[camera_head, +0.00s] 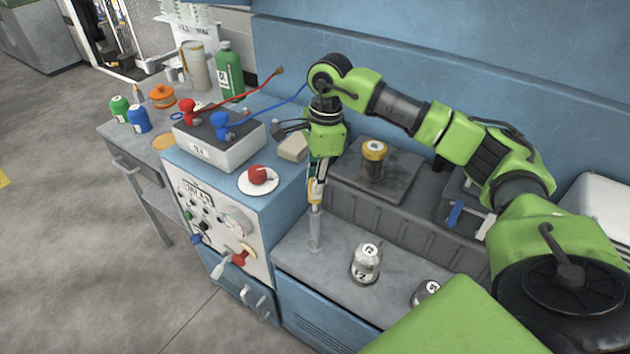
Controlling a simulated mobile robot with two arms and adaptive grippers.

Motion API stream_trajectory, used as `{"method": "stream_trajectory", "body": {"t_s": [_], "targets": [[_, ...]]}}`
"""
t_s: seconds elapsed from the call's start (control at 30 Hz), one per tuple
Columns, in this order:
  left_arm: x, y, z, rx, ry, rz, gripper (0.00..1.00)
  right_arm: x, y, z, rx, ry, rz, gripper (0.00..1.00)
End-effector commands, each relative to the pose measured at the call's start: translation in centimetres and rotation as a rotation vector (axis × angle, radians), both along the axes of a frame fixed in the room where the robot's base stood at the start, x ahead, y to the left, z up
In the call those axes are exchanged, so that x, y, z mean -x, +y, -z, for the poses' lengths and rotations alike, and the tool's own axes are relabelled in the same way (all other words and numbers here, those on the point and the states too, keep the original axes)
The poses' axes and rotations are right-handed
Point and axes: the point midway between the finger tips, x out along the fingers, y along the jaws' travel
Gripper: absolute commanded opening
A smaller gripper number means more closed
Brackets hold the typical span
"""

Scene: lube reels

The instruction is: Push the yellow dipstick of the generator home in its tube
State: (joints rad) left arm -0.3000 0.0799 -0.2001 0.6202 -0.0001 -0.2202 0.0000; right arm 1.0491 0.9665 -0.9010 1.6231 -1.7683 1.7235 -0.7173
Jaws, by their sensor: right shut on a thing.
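My right gripper (317,194) points straight down over the generator's grey deck (290,248). It is shut on the yellow dipstick (314,196); only a little yellow shows between the fingers. Directly below the fingertips stands the pale grey upright tube (315,232), its foot on the deck. The fingers hide the tube's mouth, so I cannot tell how deep the dipstick sits. My left gripper is not in view.
Behind is a dark block with a yellow-topped jar (374,160). To the left are a control panel (215,225), a red knob (260,175) and a grey box with red and blue clamps (218,145).

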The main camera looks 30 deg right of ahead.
Motion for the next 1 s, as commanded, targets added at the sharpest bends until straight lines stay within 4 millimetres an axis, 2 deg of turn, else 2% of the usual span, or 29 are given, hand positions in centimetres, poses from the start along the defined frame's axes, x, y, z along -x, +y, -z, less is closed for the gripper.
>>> {"method": "stream_trajectory", "body": {"t_s": [0.27, 0.77, 1.0], "targets": [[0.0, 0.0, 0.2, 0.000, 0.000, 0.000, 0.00, 0.0, 0.0, 0.3, 0.000, 0.000, 0.000, 0.00], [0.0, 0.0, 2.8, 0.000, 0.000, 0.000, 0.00, 0.0, 0.0, 3.6, 0.000, 0.000, 0.000, 0.00], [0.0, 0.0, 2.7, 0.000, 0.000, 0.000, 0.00, 0.0, 0.0, 3.6, 0.000, 0.000, 0.000, 0.00]]}}
